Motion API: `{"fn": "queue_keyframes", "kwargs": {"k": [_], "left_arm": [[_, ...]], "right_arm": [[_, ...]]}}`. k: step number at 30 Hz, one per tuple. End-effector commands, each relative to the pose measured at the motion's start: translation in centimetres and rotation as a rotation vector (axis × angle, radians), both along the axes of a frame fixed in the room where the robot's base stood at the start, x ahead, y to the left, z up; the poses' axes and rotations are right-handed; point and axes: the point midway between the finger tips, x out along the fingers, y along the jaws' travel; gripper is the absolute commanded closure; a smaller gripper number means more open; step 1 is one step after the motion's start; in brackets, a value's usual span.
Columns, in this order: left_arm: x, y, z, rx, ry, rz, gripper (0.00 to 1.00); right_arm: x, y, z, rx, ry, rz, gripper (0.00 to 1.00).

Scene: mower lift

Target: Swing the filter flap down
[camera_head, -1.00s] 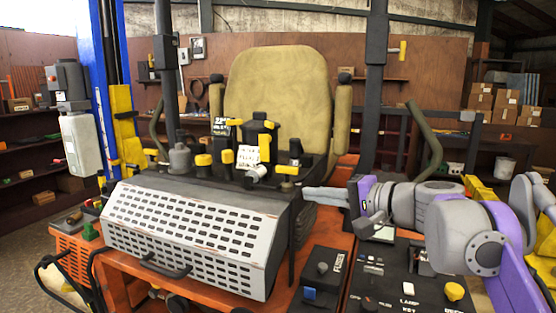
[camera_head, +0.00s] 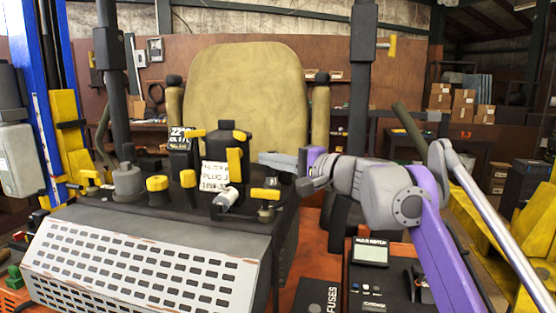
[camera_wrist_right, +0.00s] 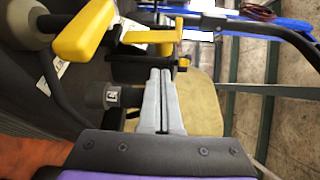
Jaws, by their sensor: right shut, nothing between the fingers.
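A perforated pale grey panel (camera_head: 140,268) slopes down the front of the dark console box; I cannot tell whether it is the filter flap. My right gripper (camera_head: 268,157) reaches leftward behind the yellow-handled levers, in front of the tan seat. Its grey fingers are shut together and empty, as the right wrist view (camera_wrist_right: 165,75) also shows. A yellow lever handle (camera_head: 265,193) stands in front of and below the fingers; a yellow handle (camera_wrist_right: 88,35) is left of them in the wrist view. My left gripper is not in view.
A white paper tag (camera_head: 215,174) hangs among several yellow-topped controls. The tan seat (camera_head: 245,90) rises behind the console. A dark post (camera_head: 362,75) stands right of it. A control panel with a screen (camera_head: 370,252) lies below my right arm.

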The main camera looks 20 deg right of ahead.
Motion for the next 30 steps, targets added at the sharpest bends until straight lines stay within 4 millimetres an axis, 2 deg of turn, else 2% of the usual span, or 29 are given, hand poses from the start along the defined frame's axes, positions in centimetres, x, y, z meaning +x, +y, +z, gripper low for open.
{"fn": "queue_keyframes", "kwargs": {"k": [3,10,30], "left_arm": [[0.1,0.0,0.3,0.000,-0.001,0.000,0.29],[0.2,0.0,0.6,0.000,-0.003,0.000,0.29],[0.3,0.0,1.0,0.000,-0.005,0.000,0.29]], "right_arm": [[1.9,1.3,0.1,0.000,0.000,0.003,1.00],[4.0,2.7,0.0,0.000,-0.001,0.001,1.00],[4.2,3.0,0.2,-0.022,-0.034,0.000,1.00]]}}
